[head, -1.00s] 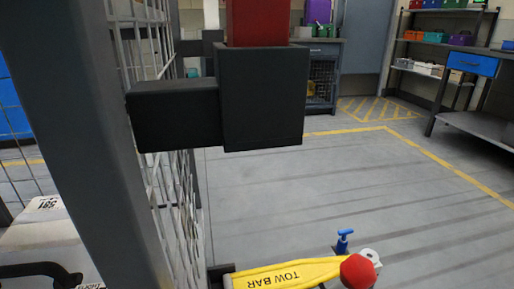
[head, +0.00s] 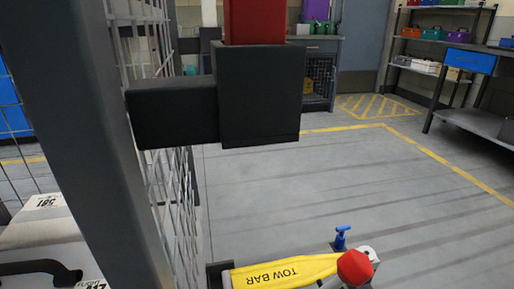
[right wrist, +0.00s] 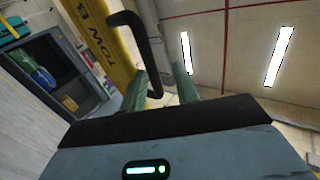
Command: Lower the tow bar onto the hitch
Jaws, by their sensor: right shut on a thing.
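The yellow tow bar (head: 290,272), lettered TOW BAR, lies across the bottom of the head view. A red knob (head: 354,266) and a pale ring-shaped end (head: 371,254) are at its right end, with a blue T-handle (head: 341,238) just behind. In the right wrist view the yellow bar (right wrist: 103,50) rises at upper left with a black handle (right wrist: 150,45). My right gripper (right wrist: 160,82) has its green fingers on either side of this handle and is shut on it. I cannot make out the hitch. My left gripper is not in view.
A dark post (head: 105,130) with a black bracket (head: 258,100) and a wire mesh side (head: 178,190) fill the left of the head view. The grey floor (head: 300,190) beyond the bar is clear. Shelving stands at right.

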